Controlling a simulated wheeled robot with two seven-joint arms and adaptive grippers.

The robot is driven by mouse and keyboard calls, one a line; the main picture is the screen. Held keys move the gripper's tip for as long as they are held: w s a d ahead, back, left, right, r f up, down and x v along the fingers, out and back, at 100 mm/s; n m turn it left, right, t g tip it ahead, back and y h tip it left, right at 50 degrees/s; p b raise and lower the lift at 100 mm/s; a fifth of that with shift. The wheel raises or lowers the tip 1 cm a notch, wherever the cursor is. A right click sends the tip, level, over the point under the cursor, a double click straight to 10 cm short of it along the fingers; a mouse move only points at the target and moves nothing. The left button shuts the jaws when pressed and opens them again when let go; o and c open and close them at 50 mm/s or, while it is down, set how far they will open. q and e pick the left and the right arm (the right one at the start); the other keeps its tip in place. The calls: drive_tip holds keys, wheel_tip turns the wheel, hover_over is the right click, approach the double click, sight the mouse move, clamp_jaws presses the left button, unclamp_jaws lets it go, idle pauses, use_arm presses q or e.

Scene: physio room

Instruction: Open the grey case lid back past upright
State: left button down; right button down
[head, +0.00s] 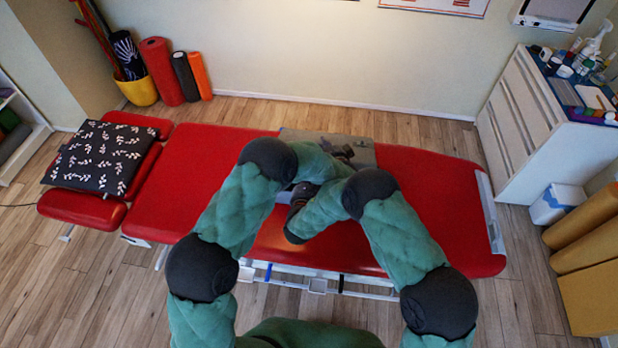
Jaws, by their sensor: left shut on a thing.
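The grey case (362,154) lies on the red treatment table, right of the table's middle. Its back part shows as a flat grey panel; my forearms cover most of its front, so the lid's angle cannot be told. My left gripper (344,151) is a dark shape over the grey panel, at the end of the forearm that crosses from the left. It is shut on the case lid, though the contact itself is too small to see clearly.
The red table (430,190) is bare right of the case. A black leaf-patterned cushion (100,157) lies at its left end. A white cabinet (525,125) with bottles stands at the right. Foam rollers (162,72) and a yellow bucket (139,91) stand at the back left.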

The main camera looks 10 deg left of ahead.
use_arm(q)
drive_tip(key=c, duration=1.3)
unclamp_jaws()
drive_tip(key=shift+s, duration=0.1)
use_arm(e)
drive_tip(key=shift+w+r, duration=0.1)
drive_tip(key=shift+r, duration=0.15)
